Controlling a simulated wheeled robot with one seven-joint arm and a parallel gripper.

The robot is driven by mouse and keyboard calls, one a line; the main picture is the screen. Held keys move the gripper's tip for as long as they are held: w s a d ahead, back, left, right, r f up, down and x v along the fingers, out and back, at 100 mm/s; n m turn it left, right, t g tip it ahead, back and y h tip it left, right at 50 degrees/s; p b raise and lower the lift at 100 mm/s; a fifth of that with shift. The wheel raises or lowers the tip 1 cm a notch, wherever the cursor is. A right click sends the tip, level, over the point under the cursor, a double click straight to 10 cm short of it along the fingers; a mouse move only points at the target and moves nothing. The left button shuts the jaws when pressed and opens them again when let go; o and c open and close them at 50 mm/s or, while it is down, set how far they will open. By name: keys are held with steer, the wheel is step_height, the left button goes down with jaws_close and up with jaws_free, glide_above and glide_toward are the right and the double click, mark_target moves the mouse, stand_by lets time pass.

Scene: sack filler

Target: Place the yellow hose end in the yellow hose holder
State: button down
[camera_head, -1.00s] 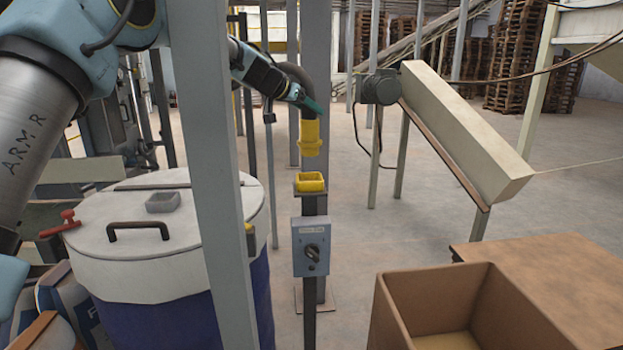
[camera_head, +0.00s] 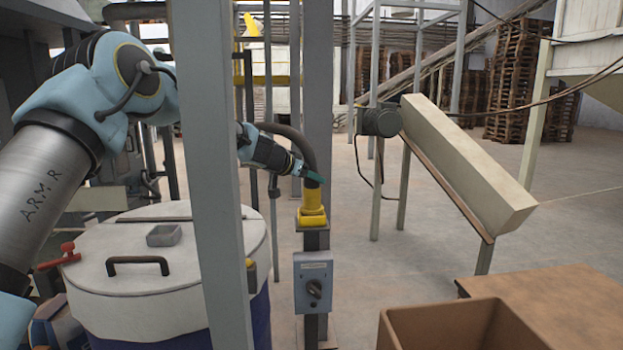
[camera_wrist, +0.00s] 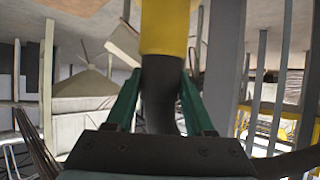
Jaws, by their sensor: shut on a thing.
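The yellow hose end (camera_head: 312,200) is upright at the end of a dark hose (camera_head: 292,136). In the head view its lower part meets the yellow hose holder (camera_head: 312,219) on top of the post. It looks set into the holder, but I cannot tell how deep. My gripper (camera_head: 314,182) is shut on the hose just above the yellow part. In the wrist view the green fingers of my gripper (camera_wrist: 160,88) are on either side of the dark hose, and the yellow hose end (camera_wrist: 165,28) is beyond them. The holder is not recognisable there.
A blue-grey switch box (camera_head: 313,283) is on the post below the holder. A grey upright (camera_head: 212,170) stands in front of my arm. A white-lidded drum (camera_head: 165,255) is at left, a brown box (camera_head: 450,325) at lower right.

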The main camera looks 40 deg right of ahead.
steer(key=shift+c, duration=1.3)
jaws_free()
steer(key=b+v, duration=0.5)
steer(key=v, duration=0.7)
